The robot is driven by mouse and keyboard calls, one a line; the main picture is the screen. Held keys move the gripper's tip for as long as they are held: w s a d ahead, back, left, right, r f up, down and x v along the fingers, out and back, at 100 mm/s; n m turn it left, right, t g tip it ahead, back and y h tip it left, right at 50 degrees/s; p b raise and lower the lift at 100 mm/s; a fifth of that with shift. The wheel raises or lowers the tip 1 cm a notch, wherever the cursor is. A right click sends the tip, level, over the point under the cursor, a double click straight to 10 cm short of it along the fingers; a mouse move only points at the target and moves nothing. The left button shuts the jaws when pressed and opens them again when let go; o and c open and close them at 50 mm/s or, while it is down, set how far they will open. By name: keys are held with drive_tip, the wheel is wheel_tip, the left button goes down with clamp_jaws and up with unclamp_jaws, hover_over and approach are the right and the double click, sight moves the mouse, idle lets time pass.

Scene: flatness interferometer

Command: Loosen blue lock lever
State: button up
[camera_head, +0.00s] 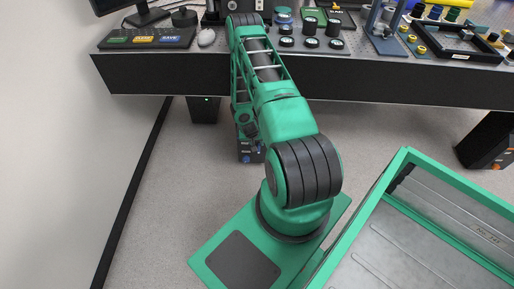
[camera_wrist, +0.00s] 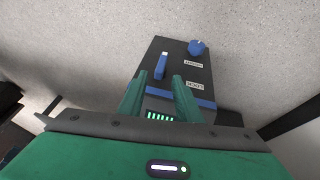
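The blue lock lever (camera_wrist: 161,66) is a short upright blue bar on the face of a dark box (camera_wrist: 175,50) in the wrist view. My gripper (camera_wrist: 160,82) is open, with its two green fingers pointing at the box. The lever's lower end shows between the fingertips, with a gap on each side; I cannot tell how far the fingers are from it in depth. A white label reading LOCK, upside down (camera_wrist: 195,85), is right of the fingers. In the head view the box (camera_head: 247,150) shows low under the table, partly hidden by my arm.
A blue stripe (camera_wrist: 203,104) crosses the face. In the head view the dark table (camera_head: 150,75) overhangs the box. A green-rimmed tray (camera_head: 370,205) is lower right.

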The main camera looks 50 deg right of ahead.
sight(259, 147)
drive_tip(key=x, duration=0.7)
drive_tip(key=shift+w+f, duration=0.25)
drive_tip(key=shift+f, duration=0.05)
